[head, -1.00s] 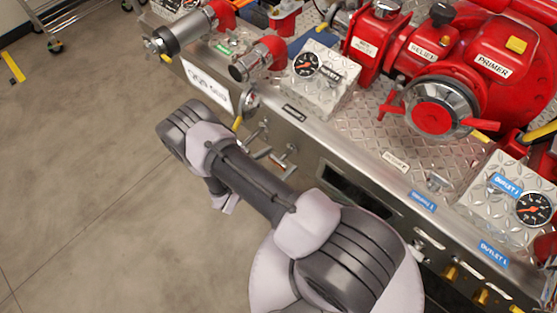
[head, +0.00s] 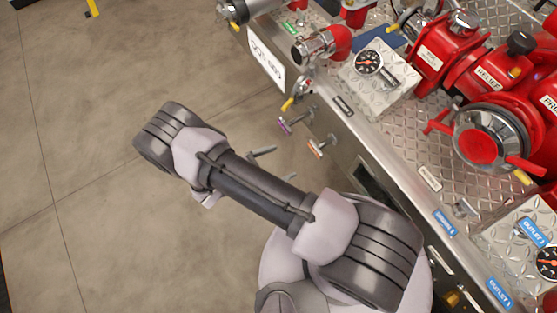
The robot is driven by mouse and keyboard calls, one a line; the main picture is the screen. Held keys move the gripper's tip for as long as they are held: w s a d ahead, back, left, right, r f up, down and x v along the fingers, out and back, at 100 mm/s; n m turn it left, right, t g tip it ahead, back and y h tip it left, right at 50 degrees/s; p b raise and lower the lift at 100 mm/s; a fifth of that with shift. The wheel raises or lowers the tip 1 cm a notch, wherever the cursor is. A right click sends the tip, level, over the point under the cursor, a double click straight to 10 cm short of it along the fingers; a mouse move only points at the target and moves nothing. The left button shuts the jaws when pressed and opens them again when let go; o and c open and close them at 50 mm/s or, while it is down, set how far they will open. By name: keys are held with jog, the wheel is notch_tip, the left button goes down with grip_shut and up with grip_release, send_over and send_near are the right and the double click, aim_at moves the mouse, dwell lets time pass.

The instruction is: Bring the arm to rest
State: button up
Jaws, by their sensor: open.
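My arm (head: 255,190) reaches from the lower right toward the upper left in the head view, bent at the elbow, over the bare floor left of the pump panel. Two grey fingertips of my gripper (head: 275,164) stick out from behind the forearm, apart from each other, with nothing visible between them. The rest of the gripper is hidden by the arm. The fingertips appear a little left of the panel's purple handle (head: 290,125) and orange handle (head: 320,146). I cannot tell the exact gap in depth.
The metal pump panel (head: 345,128) runs diagonally along the right, with a red pump (head: 490,85), a gauge (head: 368,62) and a pipe outlet (head: 315,47) on top. The concrete floor (head: 80,160) at left is clear. Yellow tape (head: 92,8) lies at the top left.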

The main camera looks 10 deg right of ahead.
dwell(0.4)
notch_tip(320, 180, up, 24)
jog(key=d+m+g+y, duration=0.2)
jog(key=m+g+y, duration=0.4)
jog(key=m, duration=0.8)
jog(key=s+r+m+t+y, duration=0.3)
jog(key=s+r+m+y, duration=0.1)
jog(key=r, duration=0.5)
jog(key=s+r+m+t+y, duration=0.4)
jog(key=s+r+m, duration=0.2)
jog(key=r+m, duration=0.2)
notch_tip(320, 180, up, 3)
jog(key=shift+s+a+f+y, duration=0.2)
jog(key=shift+a+y, duration=0.05)
jog(key=shift+y, duration=0.05)
